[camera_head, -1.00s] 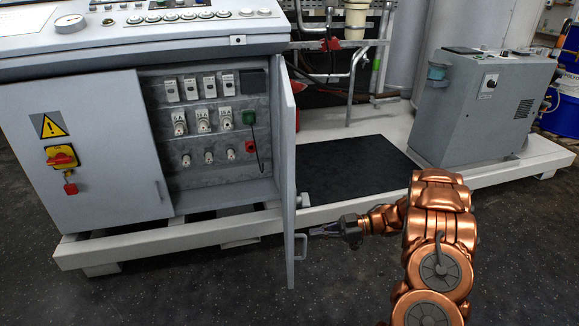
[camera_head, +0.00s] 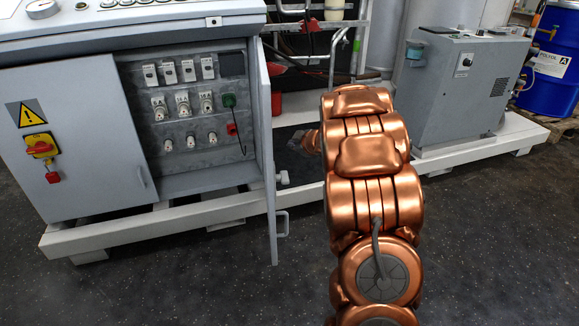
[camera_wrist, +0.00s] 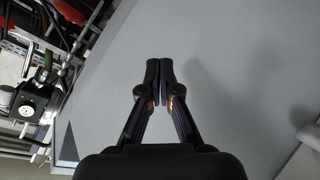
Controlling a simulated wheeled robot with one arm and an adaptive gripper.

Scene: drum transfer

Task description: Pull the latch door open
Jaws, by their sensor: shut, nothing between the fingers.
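The grey latch door (camera_head: 267,165) stands swung out from the cabinet, seen nearly edge-on in the head view. Its pale handle (camera_head: 282,223) is on the right side of the door, low near the free edge. My gripper (camera_wrist: 160,76) is shut and empty in the wrist view, in front of a large plain grey panel (camera_wrist: 235,60) that looks like the door's face. Whether the fingertips touch it I cannot tell. In the head view my copper arm hides most of the gripper, which is right of the door, above and beyond the handle.
The open cabinet (camera_head: 160,187) shows switches and sockets. A closed panel with a red-yellow switch (camera_head: 40,146) is at left. A grey machine (camera_head: 458,85) and a blue drum (camera_head: 553,60) stand at right. The dark floor in front is clear.

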